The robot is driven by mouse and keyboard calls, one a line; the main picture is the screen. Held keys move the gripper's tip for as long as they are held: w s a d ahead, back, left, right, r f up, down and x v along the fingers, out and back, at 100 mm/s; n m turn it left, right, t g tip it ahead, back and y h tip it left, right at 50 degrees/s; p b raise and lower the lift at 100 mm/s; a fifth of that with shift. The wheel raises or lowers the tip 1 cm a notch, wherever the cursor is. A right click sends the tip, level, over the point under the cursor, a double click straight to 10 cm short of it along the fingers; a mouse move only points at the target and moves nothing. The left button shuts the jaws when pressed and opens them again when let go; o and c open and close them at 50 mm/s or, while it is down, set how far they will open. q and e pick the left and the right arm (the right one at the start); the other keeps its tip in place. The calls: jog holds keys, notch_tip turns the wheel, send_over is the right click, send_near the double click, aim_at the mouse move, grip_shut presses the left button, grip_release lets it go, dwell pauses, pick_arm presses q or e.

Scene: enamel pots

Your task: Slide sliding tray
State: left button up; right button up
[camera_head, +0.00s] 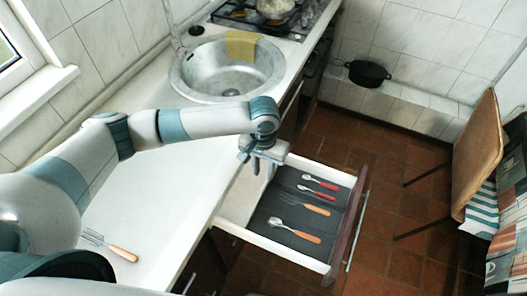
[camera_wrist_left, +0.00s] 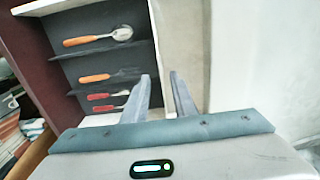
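The dark grey cutlery tray (camera_head: 262,215) lies inside the pulled-out white drawer (camera_head: 335,177), with several spoons and forks with red or orange handles on it. In the left wrist view the tray (camera_wrist_left: 95,18) shows with its dividers. My left gripper (camera_head: 262,166) points down at the drawer's far left corner, close to the counter edge. In the left wrist view its two fingers (camera_wrist_left: 159,76) are apart, with the tray's pale edge beside and between them. Whether they touch that edge cannot be told. My right gripper is not in view.
The white counter (camera_head: 165,185) holds a fork with an orange handle (camera_head: 122,253) and a round sink (camera_head: 215,82) with a yellow cloth (camera_head: 241,45). A stove (camera_head: 240,14) is behind. A chair (camera_head: 475,150) stands at right; the tiled floor between is clear.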

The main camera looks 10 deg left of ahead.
pick_arm(q)
notch_tip(320, 180, up, 10)
jog(key=b, duration=0.1)
jog(key=shift+b, duration=0.3)
jog(key=shift+s, duration=0.1)
dwell(0.5)
